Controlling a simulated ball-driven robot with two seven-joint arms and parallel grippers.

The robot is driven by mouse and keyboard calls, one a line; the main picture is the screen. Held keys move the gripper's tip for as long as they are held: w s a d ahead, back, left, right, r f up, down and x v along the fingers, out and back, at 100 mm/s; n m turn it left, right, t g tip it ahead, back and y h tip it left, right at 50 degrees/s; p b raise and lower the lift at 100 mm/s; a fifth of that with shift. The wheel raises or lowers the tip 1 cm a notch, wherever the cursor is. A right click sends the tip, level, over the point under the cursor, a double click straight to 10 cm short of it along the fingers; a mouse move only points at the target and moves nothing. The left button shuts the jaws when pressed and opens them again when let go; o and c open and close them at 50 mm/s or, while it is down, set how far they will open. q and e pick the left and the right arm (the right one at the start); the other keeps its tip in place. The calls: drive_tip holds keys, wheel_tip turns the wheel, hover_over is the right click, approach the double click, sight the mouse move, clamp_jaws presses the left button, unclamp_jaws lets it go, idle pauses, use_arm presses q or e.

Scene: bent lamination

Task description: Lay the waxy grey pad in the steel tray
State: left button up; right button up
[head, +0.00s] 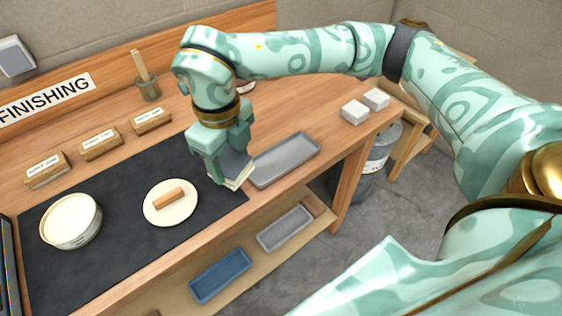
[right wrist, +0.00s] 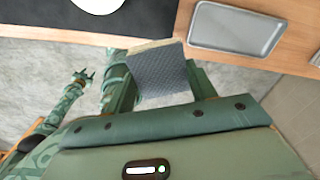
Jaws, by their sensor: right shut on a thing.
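The grey pad (head: 236,168) has a grey face and a cream edge; its textured face fills the middle of the right wrist view (right wrist: 158,76). My right gripper (head: 222,170) is shut on it and holds it tilted near the bench's front edge, just left of the steel tray. The steel tray (head: 286,160) is a shallow grey tray lying on the bench, and looks empty; it also shows in the right wrist view (right wrist: 237,27). My left gripper (right wrist: 82,78) shows small and far off in the right wrist view, too small to read.
A black mat (head: 110,222) bears a white tub (head: 71,222) and a pale disc (head: 160,210) with a wooden bar. Labelled wooden blocks (head: 100,144) line the back. White blocks (head: 355,113) stand right of the tray. Grey (head: 285,229) and blue (head: 220,276) trays lie on the shelf below.

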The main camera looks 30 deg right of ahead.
drive_tip(key=m, duration=0.3)
drive_tip(key=shift+a+r, duration=0.25)
drive_tip(key=shift+r, duration=0.15)
drive_tip(key=shift+d+m, duration=0.1)
drive_tip(key=shift+m, duration=0.5)
drive_tip(key=w+d+f, duration=0.1)
drive_tip(key=d+f, duration=0.1)
drive_tip(key=d, duration=0.1)
drive_tip(key=w+d+f+b, duration=0.1)
drive_tip(key=w+d+f, duration=0.1)
drive_tip(key=d+f, duration=0.1)
drive_tip(key=w+d+f+b, duration=0.1)
drive_tip(key=d+f, duration=0.1)
drive_tip(key=d, duration=0.2)
drive_tip(key=shift+w+d+f, duration=0.2)
drive_tip(key=shift+w+d, duration=0.05)
drive_tip(key=shift+d, duration=0.05)
drive_tip(key=shift+w+d+f, duration=0.15)
drive_tip(key=shift+d+f, duration=0.2)
drive_tip(key=shift+f, duration=0.1)
drive_tip(key=f, duration=0.1)
drive_tip(key=f+b, duration=0.1)
drive_tip(key=f, duration=0.1)
drive_tip(key=d+f+b, duration=0.1)
drive_tip(key=shift+w+d+f, duration=0.1)
drive_tip(key=shift+w+f, duration=0.15)
drive_tip(key=shift+f, duration=0.1)
drive_tip(key=shift+r, duration=0.15)
